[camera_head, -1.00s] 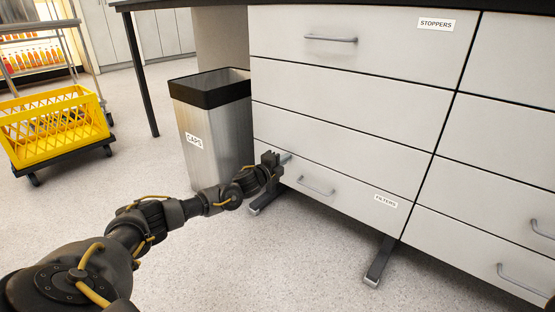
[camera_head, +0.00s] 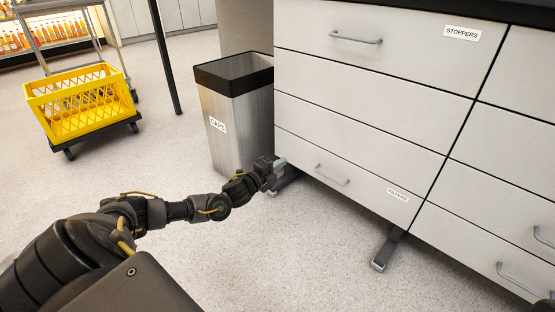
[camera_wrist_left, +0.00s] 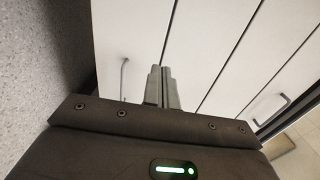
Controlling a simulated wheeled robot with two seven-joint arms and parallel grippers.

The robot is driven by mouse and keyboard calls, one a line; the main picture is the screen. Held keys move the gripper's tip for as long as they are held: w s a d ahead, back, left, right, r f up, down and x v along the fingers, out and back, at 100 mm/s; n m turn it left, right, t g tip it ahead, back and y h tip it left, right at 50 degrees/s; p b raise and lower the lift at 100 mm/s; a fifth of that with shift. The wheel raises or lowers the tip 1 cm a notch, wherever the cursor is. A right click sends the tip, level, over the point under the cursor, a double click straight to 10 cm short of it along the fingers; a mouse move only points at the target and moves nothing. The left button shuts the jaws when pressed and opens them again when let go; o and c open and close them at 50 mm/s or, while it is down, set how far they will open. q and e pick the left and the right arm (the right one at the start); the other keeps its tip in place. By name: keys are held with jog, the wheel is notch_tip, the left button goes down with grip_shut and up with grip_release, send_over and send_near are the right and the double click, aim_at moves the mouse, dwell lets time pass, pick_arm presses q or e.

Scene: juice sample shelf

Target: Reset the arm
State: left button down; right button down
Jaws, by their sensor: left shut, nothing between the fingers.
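My left gripper (camera_head: 279,164) is at the end of my outstretched left arm in the head view, near the lower left corner of the drawer cabinet. Its fingers are shut with nothing between them. In the left wrist view the closed fingertips (camera_wrist_left: 164,72) point at the pale drawer fronts. A drawer handle (camera_wrist_left: 124,78) shows to their left, apart from them. I cannot tell whether the fingers touch the cabinet. My right gripper is not in view.
The drawer cabinet (camera_head: 375,100) fills the right, its drawers shut, with a STOPPERS label. A metal bin (camera_head: 238,130) labelled CAPS stands left of it. A yellow crate (camera_head: 82,101) sits on a wheeled dolly at the left. Cabinet feet (camera_head: 387,250) stand on the floor. Open floor lies between.

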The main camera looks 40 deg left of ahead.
pick_arm(q)
jog(key=shift+s, duration=0.5)
jog(key=shift+a, duration=0.1)
